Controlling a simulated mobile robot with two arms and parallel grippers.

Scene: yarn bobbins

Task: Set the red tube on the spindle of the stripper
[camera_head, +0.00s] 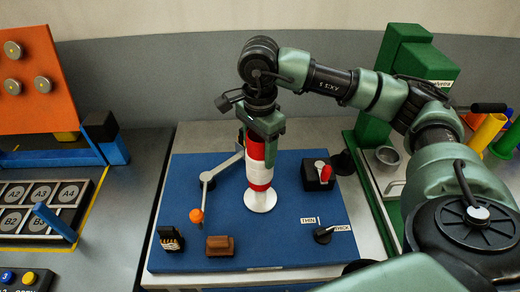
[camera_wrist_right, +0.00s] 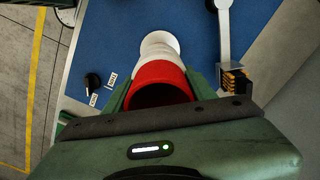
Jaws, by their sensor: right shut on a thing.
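The red tube (camera_head: 257,175), with a white band, is upright over the blue board of the stripper (camera_head: 225,178). My right gripper (camera_head: 262,128) is shut on its upper part. The tube's lower end is right at a round white base (camera_head: 261,202); the spindle is not visible, and I cannot tell whether the tube is around it or touches the base. In the right wrist view the red tube (camera_wrist_right: 158,75) shows its dark open end between the fingers, with the white base (camera_wrist_right: 163,40) beyond it. My left gripper is not in view.
A grey lever with an orange ball (camera_head: 196,215) stands left of the tube. A black box with a red knob (camera_head: 324,174) is to its right. A brown block (camera_head: 220,245) and a small black holder (camera_head: 170,238) are in front. A green machine (camera_head: 405,75) stands at the right.

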